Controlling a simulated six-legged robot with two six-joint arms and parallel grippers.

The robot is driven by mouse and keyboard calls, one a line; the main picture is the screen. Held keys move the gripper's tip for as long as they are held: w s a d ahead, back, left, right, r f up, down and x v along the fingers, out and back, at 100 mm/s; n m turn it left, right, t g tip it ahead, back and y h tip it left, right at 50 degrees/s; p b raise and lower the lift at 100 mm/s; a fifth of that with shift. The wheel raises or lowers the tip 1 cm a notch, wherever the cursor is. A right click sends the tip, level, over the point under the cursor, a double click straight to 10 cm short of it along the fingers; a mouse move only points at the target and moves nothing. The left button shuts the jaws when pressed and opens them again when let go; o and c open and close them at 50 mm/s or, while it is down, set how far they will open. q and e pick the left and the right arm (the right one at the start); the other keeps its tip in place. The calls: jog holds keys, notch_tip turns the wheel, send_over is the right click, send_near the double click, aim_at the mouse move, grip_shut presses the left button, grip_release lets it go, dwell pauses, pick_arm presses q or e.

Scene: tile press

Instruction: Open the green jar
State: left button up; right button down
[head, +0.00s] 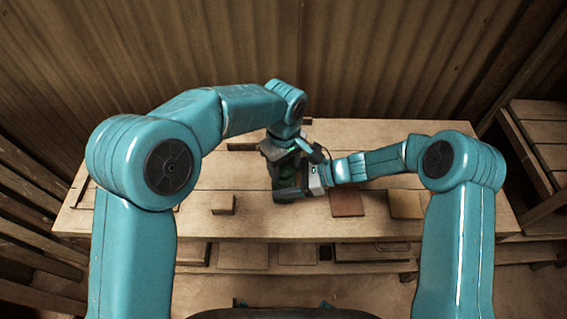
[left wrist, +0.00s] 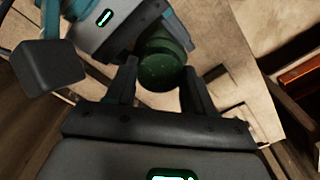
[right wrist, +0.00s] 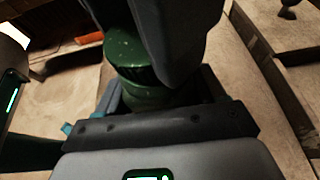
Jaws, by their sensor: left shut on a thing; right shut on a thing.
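The green jar (head: 286,174) stands upright on the wooden bench (head: 190,226), mostly hidden by my grippers in the head view. My left gripper (head: 284,156) comes from above and is shut on the jar's lid. In the left wrist view the round, dark green lid (left wrist: 160,68) sits between its two fingers. My right gripper (head: 289,190) comes in level from the right and is shut on the jar's body. In the right wrist view the ridged lid (right wrist: 128,52) shows above the green body (right wrist: 150,95), and a left finger covers part of them.
A small wooden block (head: 223,204) stands left of the jar. A reddish-brown tile (head: 347,203) and a paler tile (head: 406,205) lie to the right. A lower shelf (head: 340,268) holds several flat pieces. A wooden rack (head: 541,130) stands at the far right.

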pick_arm(q)
jog(key=n, duration=0.5)
jog(key=shift+n, duration=0.3)
jog(key=n, duration=0.7)
jog(key=shift+n, duration=0.3)
jog(key=n, duration=0.3)
jog(key=shift+r+n, duration=0.1)
jog(key=shift+n, duration=0.2)
jog(key=o, duration=1.2)
jog(key=shift+c, duration=0.2)
